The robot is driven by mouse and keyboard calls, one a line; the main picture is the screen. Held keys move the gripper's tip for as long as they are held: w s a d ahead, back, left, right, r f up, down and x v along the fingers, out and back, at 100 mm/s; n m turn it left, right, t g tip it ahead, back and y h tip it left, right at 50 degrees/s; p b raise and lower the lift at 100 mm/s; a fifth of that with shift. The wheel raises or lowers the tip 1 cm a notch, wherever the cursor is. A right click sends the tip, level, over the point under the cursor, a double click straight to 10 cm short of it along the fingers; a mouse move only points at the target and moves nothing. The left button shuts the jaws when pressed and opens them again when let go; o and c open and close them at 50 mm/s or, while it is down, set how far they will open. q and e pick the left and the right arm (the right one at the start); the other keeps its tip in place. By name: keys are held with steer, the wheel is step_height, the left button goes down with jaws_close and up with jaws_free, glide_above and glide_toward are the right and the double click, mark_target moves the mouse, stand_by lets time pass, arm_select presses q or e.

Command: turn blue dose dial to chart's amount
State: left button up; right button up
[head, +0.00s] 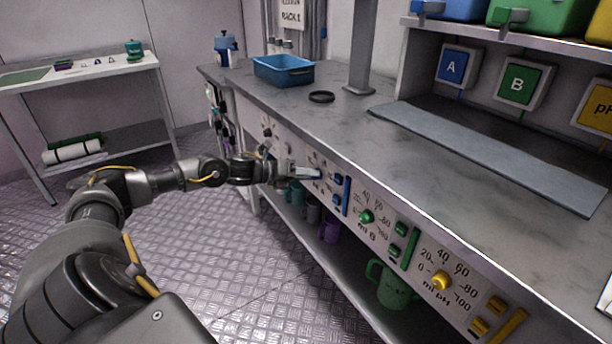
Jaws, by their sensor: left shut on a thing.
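My left gripper (312,173) reaches the front panel (408,232) of the bench from the left and is shut at the dial place of the blue A section. The blue dose dial is hidden behind the fingers, so its setting cannot be read. Beside it are blue buttons (337,180) and an upright blue bar (346,196). A green dial (366,216) and a yellow dial (441,281) sit further right on the panel, with number scales. No readable dose chart shows; a wall sign (291,14) is only partly legible. My right gripper is out of view.
A blue tray (283,82) and a black ring (321,97) are on the bench top (340,125). Cups, including a green mug (393,288), stand on the shelf below the panel. A side table (80,75) is at back left. Floor between is clear.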

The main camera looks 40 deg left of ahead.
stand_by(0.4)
arm_select(q)
steer(key=o, duration=1)
steer(key=shift+c, duration=0.2)
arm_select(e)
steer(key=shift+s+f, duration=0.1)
arm_select(q)
steer(key=v, duration=1)
steer(key=shift+s+a+p, duration=0.2)
steer(key=shift+s+p, duration=0.1)
steer(key=shift+p, duration=0.05)
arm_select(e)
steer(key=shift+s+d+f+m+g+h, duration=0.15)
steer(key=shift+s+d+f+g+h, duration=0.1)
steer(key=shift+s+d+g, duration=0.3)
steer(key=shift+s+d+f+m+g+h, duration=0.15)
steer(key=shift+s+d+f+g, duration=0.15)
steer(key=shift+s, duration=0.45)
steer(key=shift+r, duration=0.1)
